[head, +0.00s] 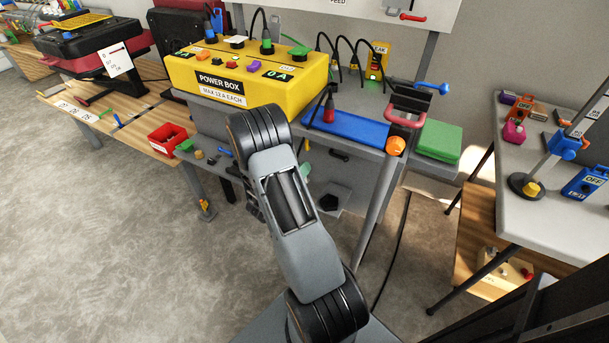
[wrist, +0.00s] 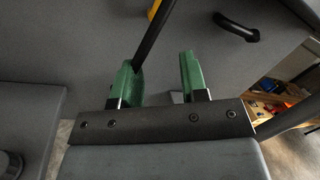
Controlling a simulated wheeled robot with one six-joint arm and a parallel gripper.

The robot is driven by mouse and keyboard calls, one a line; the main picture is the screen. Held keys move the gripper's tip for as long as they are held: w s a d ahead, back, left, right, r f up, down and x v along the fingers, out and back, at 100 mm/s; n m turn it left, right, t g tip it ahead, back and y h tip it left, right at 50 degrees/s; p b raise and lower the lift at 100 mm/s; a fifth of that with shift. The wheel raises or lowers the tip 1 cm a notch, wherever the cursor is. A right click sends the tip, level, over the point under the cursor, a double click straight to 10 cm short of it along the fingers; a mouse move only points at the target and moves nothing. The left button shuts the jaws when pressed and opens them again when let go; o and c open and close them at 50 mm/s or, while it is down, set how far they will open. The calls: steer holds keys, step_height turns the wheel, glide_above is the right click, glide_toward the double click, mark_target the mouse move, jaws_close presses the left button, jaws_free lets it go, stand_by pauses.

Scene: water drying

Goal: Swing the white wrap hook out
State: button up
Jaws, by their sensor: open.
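I cannot make out a white wrap hook for certain in either view. A small pale grey patch (wrist: 177,97) shows low between my fingers in the wrist view, too small to name. My gripper (wrist: 160,66) is open, with two green fingers apart in front of a grey panel (wrist: 90,45). A dark bar or cable (wrist: 153,38) runs down from the top to the left finger; I cannot tell whether it touches. In the head view my own arm hides most of the gripper, which is in front of the grey bench below the yellow power box (head: 250,85).
A black handle (wrist: 237,25) sits on the panel at upper right; a handle also shows on the bench front (head: 340,156). A blue tray (head: 345,130) and an orange knob (head: 396,146) are at the bench edge. Another table (head: 540,210) stands right. Open floor (head: 110,245) lies left.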

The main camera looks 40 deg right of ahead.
steer(key=s+a+r+p, duration=0.1)
steer(key=s+a+r, duration=0.2)
steer(key=s+a, duration=0.2)
steer(key=shift+s+r+p, duration=0.35)
steer(key=shift+s+r, duration=0.05)
steer(key=shift+s, duration=0.8)
steer(key=shift+d, duration=0.1)
steer(key=shift+c, duration=0.2)
